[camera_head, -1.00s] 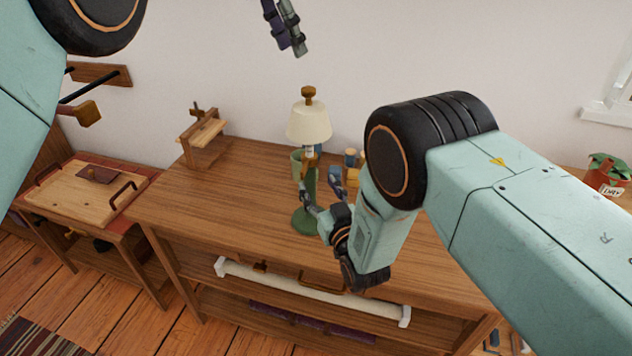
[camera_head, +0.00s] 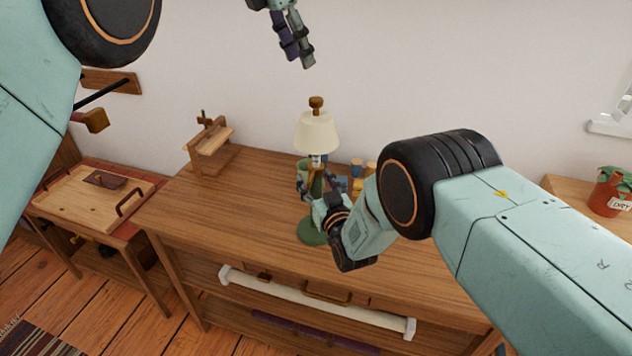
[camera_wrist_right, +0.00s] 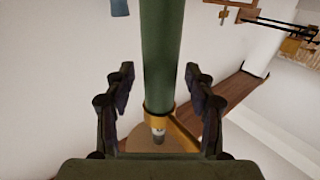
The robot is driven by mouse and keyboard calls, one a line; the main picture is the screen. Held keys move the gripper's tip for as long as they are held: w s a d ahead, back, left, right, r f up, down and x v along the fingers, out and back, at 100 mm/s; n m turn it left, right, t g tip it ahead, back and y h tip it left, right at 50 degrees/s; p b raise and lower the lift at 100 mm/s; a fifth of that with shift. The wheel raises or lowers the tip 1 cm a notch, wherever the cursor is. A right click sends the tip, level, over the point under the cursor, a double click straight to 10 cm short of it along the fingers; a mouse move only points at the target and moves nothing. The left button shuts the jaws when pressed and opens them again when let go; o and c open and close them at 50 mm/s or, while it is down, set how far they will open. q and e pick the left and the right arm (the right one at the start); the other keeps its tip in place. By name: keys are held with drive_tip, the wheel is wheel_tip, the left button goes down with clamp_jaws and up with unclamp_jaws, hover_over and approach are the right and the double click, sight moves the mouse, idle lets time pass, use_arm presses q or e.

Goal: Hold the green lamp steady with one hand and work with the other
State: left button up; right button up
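The green lamp (camera_head: 312,232) stands upright on the wooden bench, with a round green base, a green stem and a cream shade (camera_head: 317,133) topped by a brass knob. My right gripper (camera_head: 316,184) is at the upper stem, below the shade. In the right wrist view, the fingers of this gripper (camera_wrist_right: 160,76) stand on either side of the green stem (camera_wrist_right: 163,45) with narrow gaps, so it is open around it. My left gripper (camera_head: 298,60) hangs empty in the air, above and left of the shade. Its fingers look apart, seen obliquely. My right wrist partly hides the stem.
The wooden bench (camera_head: 235,210) is clear left of the lamp. A small wooden stand (camera_head: 208,148) is at its back left. Small jars (camera_head: 357,168) stand behind the lamp. A lower table (camera_head: 70,200) is at left, and a red pot (camera_head: 609,195) is at right.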

clamp_jaws()
idle(0.3)
idle(0.4)
